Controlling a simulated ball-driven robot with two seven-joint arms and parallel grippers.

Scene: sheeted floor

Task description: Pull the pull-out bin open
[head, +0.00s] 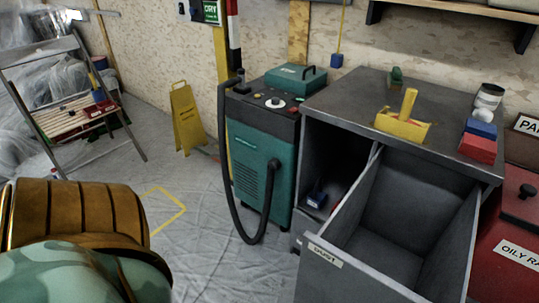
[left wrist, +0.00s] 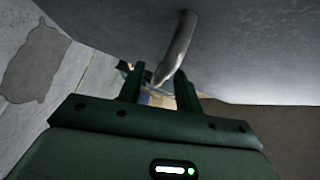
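The pull-out bin (head: 362,281) is a grey open-topped box labelled DUST. It stands well out from the grey cabinet (head: 335,133) in the head view, and its inside looks empty. Its outer front face and handle are hidden there. In the left wrist view a curved metal handle (left wrist: 177,48) hangs on a grey panel (left wrist: 235,50). My left gripper (left wrist: 158,82) has its fingers apart, with the handle's lower end seen between them; I cannot tell whether they touch it. Neither gripper shows in the head view.
A green wheeled machine (head: 262,150) with a black hose stands left of the cabinet. A red bin (head: 510,225) stands close on the right. A yellow floor sign (head: 187,118) and a folding chair (head: 75,115) stand farther left. The sheeted floor (head: 205,225) between is clear.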

